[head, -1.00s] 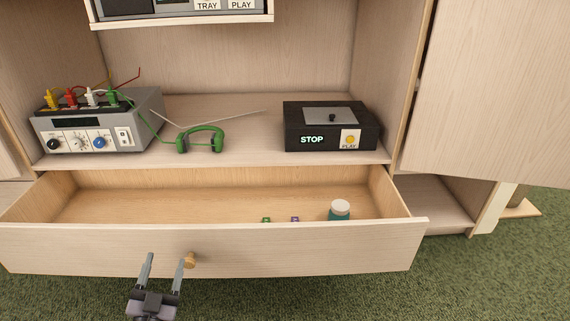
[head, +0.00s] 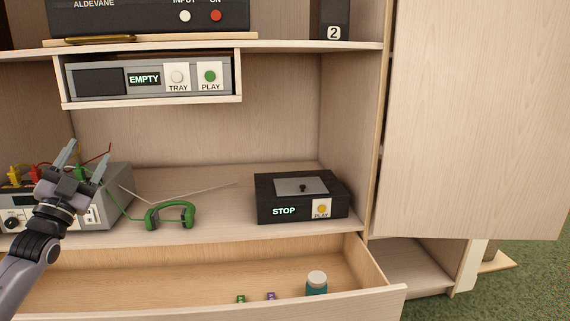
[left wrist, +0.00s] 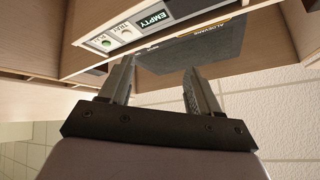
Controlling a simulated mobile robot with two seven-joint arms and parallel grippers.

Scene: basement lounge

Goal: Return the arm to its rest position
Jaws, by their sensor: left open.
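My left gripper (head: 86,160) is open and empty. In the head view it is raised at the left, in front of the grey device (head: 98,212) with colored plugs, its fingers pointing up. My left arm comes in from the lower left. In the left wrist view its two fingers (left wrist: 160,85) are spread apart with nothing between them, and the view is tilted toward the upper cabinet. My right gripper does not show.
An open drawer (head: 340,305) holds a teal jar (head: 316,284) and small green and purple items. Green headphones (head: 171,215) and a black STOP player (head: 300,198) sit on the shelf. A player marked EMPTY (head: 150,95) hangs above. A cabinet door (head: 470,120) stands at right.

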